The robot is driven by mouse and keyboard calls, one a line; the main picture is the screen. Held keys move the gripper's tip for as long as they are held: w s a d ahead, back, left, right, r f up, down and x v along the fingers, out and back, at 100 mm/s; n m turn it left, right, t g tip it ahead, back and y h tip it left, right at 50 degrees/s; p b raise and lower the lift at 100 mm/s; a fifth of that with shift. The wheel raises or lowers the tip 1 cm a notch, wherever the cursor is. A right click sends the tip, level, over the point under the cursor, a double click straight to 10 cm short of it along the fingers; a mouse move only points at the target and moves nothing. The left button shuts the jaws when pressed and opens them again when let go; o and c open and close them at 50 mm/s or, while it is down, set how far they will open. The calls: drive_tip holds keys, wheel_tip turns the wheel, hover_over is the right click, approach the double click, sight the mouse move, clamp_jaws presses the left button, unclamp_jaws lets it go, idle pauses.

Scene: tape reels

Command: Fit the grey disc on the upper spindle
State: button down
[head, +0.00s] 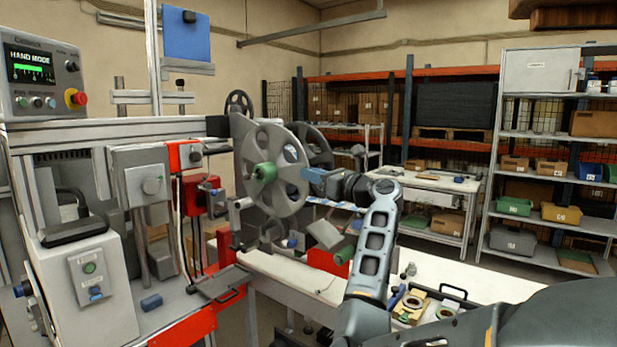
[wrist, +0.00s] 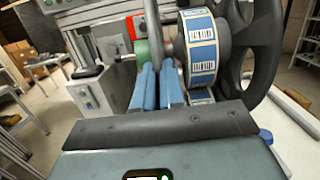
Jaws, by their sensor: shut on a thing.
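The grey disc (head: 249,153), a large flat wheel with cut-outs, stands upright in the head view. A green hub (head: 264,172) shows at its centre, on the near face. My gripper (head: 317,179) has its blue fingers shut on the disc's right rim. In the wrist view the disc (wrist: 152,22) is nearly edge-on between the fingers (wrist: 158,86), with the green hub (wrist: 142,52) to its left. The upper spindle itself is hidden behind the disc and hub; I cannot tell how the disc sits on it.
A label roll (wrist: 200,42) and a dark spoked reel (wrist: 266,45) stand close to the right of the disc in the wrist view. The machine with a control panel (head: 40,75) is at the left. A white bench (head: 480,283) holds small parts; shelves stand behind.

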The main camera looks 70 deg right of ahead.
drive_tip(key=shift+s+d, duration=0.1)
drive_tip(key=shift+d, duration=0.2)
drive_tip(key=shift+s+d, duration=0.1)
drive_tip(key=shift+d, duration=0.25)
idle(0.3)
drive_tip(key=c, duration=1.1)
unclamp_jaws()
drive_tip(key=shift+c, duration=0.2)
drive_tip(key=shift+f, duration=0.1)
drive_tip(key=r+b+v, duration=0.1)
drive_tip(key=v, duration=0.6)
drive_tip(key=shift+s+f+b, duration=0.35)
drive_tip(key=shift+f, duration=0.15)
